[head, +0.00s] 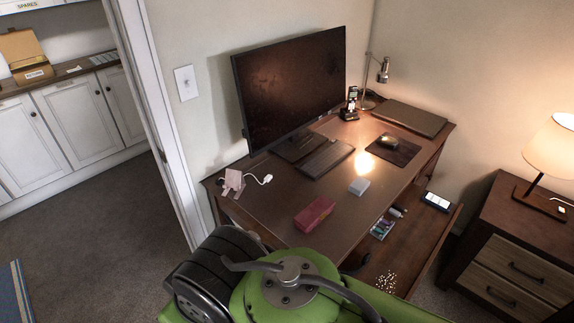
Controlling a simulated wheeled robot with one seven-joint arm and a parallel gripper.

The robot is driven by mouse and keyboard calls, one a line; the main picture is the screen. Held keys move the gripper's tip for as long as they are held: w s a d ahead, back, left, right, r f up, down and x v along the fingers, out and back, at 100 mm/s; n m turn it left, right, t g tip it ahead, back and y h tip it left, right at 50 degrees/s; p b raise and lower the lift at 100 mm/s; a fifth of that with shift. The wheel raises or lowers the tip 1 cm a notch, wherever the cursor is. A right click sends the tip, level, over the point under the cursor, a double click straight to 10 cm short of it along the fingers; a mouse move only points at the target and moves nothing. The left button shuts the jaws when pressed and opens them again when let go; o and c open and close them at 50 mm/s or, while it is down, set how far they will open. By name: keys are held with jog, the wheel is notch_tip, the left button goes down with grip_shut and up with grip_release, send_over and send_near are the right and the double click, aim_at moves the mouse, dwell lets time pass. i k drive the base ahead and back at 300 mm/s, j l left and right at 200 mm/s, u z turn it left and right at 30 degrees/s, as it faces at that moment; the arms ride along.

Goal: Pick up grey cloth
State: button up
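Nothing covers the grey piece. My gripper is not visible in the head view. Only green and black parts of my own body show at the bottom, in front of the desk.
A monitor (290,90), keyboard (327,158), mouse (388,142) on a dark pad, closed laptop (409,117) and lit desk lamp (383,72) stand behind. An open drawer (422,240) juts out in front. A nightstand (510,250) stands at right.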

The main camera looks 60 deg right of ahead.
aim_at(358, 187)
jog(key=z, duration=2.75)
